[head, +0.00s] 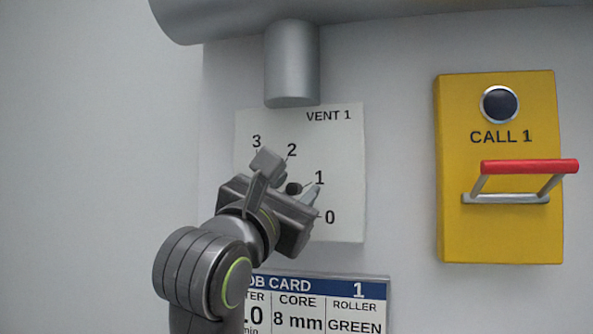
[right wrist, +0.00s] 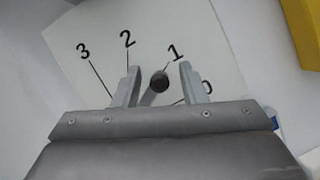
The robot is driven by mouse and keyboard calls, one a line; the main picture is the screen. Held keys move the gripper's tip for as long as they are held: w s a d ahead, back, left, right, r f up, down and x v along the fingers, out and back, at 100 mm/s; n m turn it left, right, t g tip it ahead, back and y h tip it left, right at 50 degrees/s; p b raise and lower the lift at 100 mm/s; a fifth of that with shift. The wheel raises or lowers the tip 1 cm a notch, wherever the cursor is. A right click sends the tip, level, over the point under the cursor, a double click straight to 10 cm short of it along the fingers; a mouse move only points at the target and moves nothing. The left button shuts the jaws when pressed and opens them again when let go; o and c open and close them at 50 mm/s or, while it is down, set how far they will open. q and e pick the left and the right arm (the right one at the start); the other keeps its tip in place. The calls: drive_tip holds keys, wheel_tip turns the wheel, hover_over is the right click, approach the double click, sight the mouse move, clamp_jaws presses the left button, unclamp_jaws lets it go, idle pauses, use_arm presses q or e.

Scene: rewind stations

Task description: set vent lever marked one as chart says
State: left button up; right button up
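The vent plate (head: 345,150), marked VENT 1, has a scale from 0 to 3. Its lever has a dark round knob (head: 293,188), which sits by the line of mark 1. The knob also shows in the right wrist view (right wrist: 159,82), with its shaft running down from it. My right gripper (head: 290,176) is open at the plate, its fingers on either side of the knob, with gaps on both sides in the right wrist view. The job card (head: 330,290), numbered 1, reads core 8 mm and roller green; its left part is hidden by my arm. My left gripper is not in view.
A yellow call box (head: 450,230), marked CALL 1, with a dark button (head: 500,104) and a red-topped handle (head: 530,167), is to the right. A grey pipe (head: 292,65) comes down above the plate. The wall at left is bare.

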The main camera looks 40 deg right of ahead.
drive_tip(key=shift+x, duration=0.8)
clamp_jaws()
